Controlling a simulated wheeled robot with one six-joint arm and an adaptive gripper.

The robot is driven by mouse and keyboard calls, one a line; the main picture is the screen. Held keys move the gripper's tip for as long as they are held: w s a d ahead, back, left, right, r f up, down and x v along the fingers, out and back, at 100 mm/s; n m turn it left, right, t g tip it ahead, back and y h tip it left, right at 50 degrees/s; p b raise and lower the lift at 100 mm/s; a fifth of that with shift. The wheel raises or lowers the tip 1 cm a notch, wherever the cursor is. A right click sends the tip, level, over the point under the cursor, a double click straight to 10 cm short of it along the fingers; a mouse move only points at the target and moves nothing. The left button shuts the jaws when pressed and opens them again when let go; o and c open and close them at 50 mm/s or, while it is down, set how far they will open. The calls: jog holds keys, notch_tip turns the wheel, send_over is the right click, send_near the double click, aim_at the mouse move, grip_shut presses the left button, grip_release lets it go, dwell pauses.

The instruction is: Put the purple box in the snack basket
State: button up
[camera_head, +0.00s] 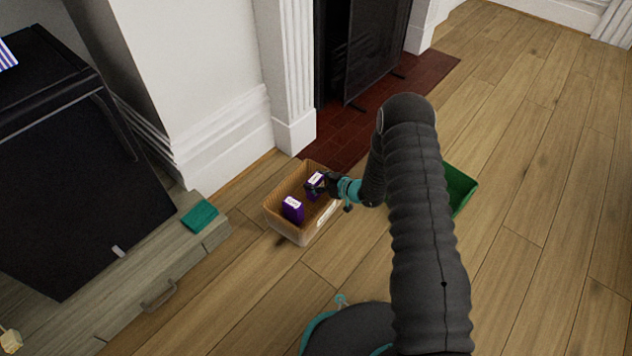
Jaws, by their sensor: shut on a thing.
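The snack basket (275,222), a tan bin with a pale label on its front, stands on the wooden floor left of my arm. One purple box (292,211) with a white label sits inside it at the front left. My gripper (320,187) is over the right part of the basket, shut on a second purple box (315,180) with a white top label. The fingers hide part of this box. I cannot tell whether it touches the basket's bottom.
A green bin (461,188) stands to the right, partly hidden behind my arm. A teal cloth-like item (200,216) lies on the low grey cabinet (150,262) at left. The fireplace hearth (335,143) is behind the basket. Floor at right is clear.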

jog(key=shift+f, duration=0.15)
jog(key=o, duration=1.1)
jog(key=shift+o, duration=0.2)
